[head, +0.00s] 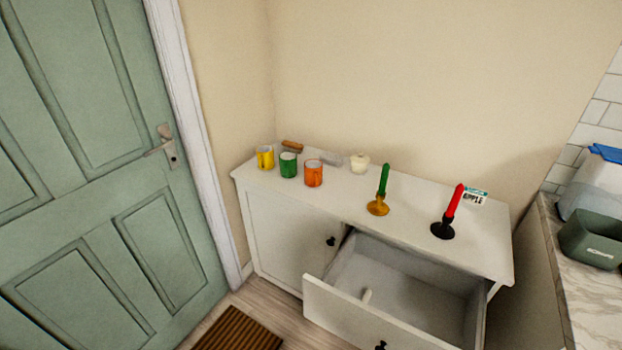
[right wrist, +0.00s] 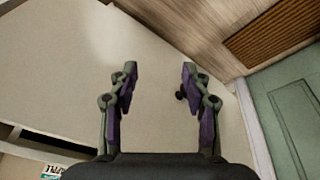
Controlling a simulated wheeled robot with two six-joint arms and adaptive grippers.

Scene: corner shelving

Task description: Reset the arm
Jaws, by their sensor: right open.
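My right gripper (right wrist: 158,75) shows in the right wrist view with its two fingers spread wide and nothing between them. A pale surface lies behind the fingers, and a dark round knob (right wrist: 181,95) is partly hidden by one finger. Neither gripper shows in the head view. There, a white cabinet (head: 285,240) stands against the wall with its drawer (head: 375,312) pulled open.
On the cabinet top are yellow (head: 265,158), green (head: 288,165) and orange (head: 313,173) mugs, a white pot (head: 359,163), a green candle (head: 384,180), a red candle (head: 455,200) and an apple-labelled card (head: 475,197). A green door (head: 90,180) is left; a marble counter (head: 590,300) is right.

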